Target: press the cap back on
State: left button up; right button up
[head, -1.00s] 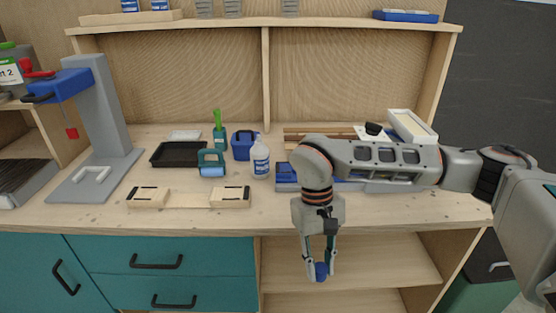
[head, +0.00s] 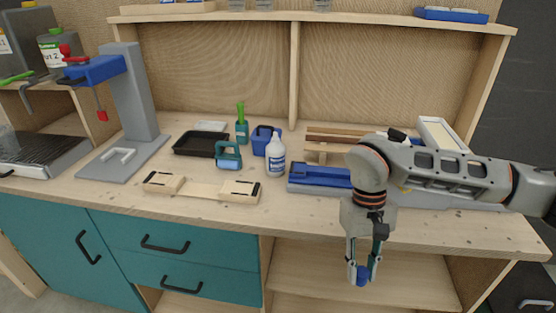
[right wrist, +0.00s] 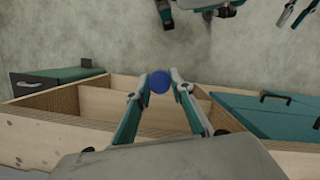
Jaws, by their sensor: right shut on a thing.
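A small round blue cap (head: 363,273) is between the fingertips of my right gripper (head: 362,270), which is shut on it. They hang low in front of the bench's open shelves, below the top's front edge. The right wrist view shows the cap (right wrist: 159,82) between both fingers. A white bottle with a blue label (head: 275,160) stands upright on the bench, up and left of the gripper and well apart from it. In the right wrist view, my left gripper (right wrist: 296,14) shows at the top right edge, its two fingers apart and empty.
A blue fixture (head: 320,178) lies right of the bottle. A teal tool (head: 229,155), a blue bin (head: 262,140) and a black tray (head: 200,143) are to its left. A wooden form (head: 200,187) lies near the front edge. A grey press stand (head: 135,100) is farther left.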

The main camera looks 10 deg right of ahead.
aim_at(359, 284)
pick_arm(q)
jog(key=o, duration=0.9)
jog(key=shift+a+f, duration=0.1)
jog(key=shift+f, duration=0.1)
pick_arm(e)
jog(key=shift+f, duration=0.15)
pick_arm(q)
jog(key=f+b, duration=0.2)
jog(key=b, duration=0.2)
jog(key=shift+a+f, duration=0.25)
jog(key=shift+f, duration=0.15)
pick_arm(e)
jog(key=x, duration=0.2)
jog(key=w+x, duration=0.1)
jog(key=x, duration=0.1)
jog(key=shift+s+f+p, duration=0.1)
jog(key=shift+f+p, duration=0.2)
jog(key=shift+f, duration=0.25)
jog(key=shift+r, duration=0.1)
jog(key=shift+s+a, duration=0.1)
jog(key=shift+s, duration=0.05)
pick_arm(q)
jog(key=shift+w+r, duration=0.25)
jog(key=shift+r, duration=0.25)
